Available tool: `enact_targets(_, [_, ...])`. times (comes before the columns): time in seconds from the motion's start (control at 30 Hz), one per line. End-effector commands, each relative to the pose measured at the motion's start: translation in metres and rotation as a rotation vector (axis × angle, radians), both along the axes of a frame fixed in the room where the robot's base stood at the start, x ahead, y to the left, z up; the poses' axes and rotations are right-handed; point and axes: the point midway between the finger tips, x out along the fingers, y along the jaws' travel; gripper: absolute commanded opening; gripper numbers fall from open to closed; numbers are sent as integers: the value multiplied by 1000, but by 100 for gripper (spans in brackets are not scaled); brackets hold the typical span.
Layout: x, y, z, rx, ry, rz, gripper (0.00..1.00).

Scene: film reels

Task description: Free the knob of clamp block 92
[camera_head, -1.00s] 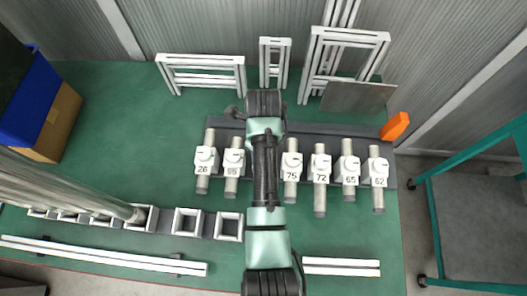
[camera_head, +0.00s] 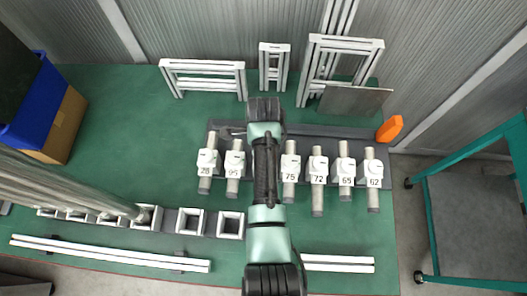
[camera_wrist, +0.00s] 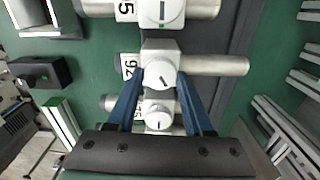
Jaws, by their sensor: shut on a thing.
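Clamp block 92 (camera_wrist: 160,49) is white and grips a grey rod (camera_wrist: 222,65) in the middle of the wrist view. Its number plate (camera_wrist: 130,66) reads 92. Its round white knob (camera_wrist: 159,74) carries a short dark line, tilted in the picture. My gripper (camera_wrist: 160,78) has its two blue fingers on either side of this knob, shut on it. In the head view, my arm hides block 92 and the gripper, between block 95 (camera_head: 235,158) and block 75 (camera_head: 290,164).
Blocks 72 (camera_head: 318,165), 65 (camera_head: 346,166) and 62 (camera_head: 373,168) stand to the right in the row, close together. A neighbouring knob (camera_wrist: 159,117) sits between my fingers lower in the wrist view. White frames (camera_head: 203,66) stand behind; an orange object (camera_head: 390,129) lies at right.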

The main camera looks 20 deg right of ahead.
Motion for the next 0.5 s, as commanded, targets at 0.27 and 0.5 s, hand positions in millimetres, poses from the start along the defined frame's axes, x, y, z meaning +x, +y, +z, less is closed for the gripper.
enact_targets(0.27, [1, 0, 2, 2, 0, 263, 0])
enact_targets(0.5, [1, 0, 2, 2, 0, 491, 0])
